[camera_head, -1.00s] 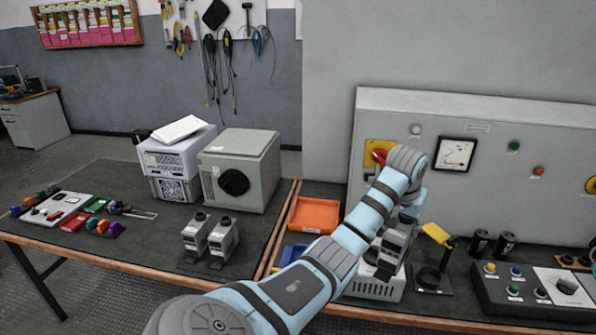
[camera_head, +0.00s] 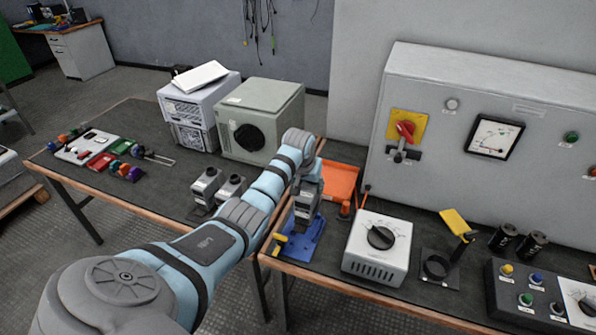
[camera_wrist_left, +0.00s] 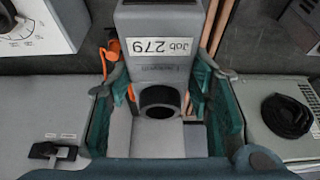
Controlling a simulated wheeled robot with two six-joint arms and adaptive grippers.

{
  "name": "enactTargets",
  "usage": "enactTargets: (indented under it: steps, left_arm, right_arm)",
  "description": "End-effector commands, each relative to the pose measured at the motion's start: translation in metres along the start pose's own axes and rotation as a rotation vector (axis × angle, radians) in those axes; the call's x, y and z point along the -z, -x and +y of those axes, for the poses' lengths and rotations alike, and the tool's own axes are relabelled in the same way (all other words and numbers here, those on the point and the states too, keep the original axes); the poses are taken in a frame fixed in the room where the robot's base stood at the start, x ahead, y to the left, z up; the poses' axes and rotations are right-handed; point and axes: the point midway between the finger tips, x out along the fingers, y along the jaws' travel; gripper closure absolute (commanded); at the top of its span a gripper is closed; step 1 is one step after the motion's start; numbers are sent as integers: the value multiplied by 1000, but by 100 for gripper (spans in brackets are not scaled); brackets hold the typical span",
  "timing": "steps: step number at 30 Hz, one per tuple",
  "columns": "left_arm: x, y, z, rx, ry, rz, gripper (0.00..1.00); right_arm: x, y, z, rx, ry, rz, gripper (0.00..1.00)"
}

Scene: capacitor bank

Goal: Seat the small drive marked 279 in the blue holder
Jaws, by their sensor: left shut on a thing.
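My left gripper (camera_head: 307,188) is shut on the small grey drive (camera_head: 303,207). In the left wrist view its upside-down label reads "Job 279" (camera_wrist_left: 147,48), and the teal fingers (camera_wrist_left: 163,110) stand on both sides of it. In the head view the drive is about upright, over the blue holder (camera_head: 307,250) with a yellow lever at its left. The drive hides part of the holder, so I cannot tell whether they touch. The holder is not recognisable in the wrist view. My right gripper is not in view.
An orange tray (camera_head: 340,180) lies behind the holder. A white dial box (camera_head: 378,248) stands to its right, before the grey panel (camera_head: 450,110). Two similar drives (camera_head: 204,186) stand on the left bench. A gap separates the benches at the front.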

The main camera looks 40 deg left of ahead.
Motion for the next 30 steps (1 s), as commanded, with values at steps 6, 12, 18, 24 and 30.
enactTargets:
  steps: [6, 12, 18, 24, 30]
  left_arm:
    - [-14, -26, -5, 0, -5, 7, 100]
    - [-24, -49, -6, 0, -4, 7, 100]
    - [-30, -63, -6, 0, -3, 8, 100]
    - [-29, -62, -6, 0, -4, 8, 100]
    - [-29, -61, -5, 0, -4, 7, 100]
  right_arm:
    - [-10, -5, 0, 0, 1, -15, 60]
    - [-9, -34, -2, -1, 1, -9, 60]
    - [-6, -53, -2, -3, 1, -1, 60]
    - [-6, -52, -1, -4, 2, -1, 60]
    - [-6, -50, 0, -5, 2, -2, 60]
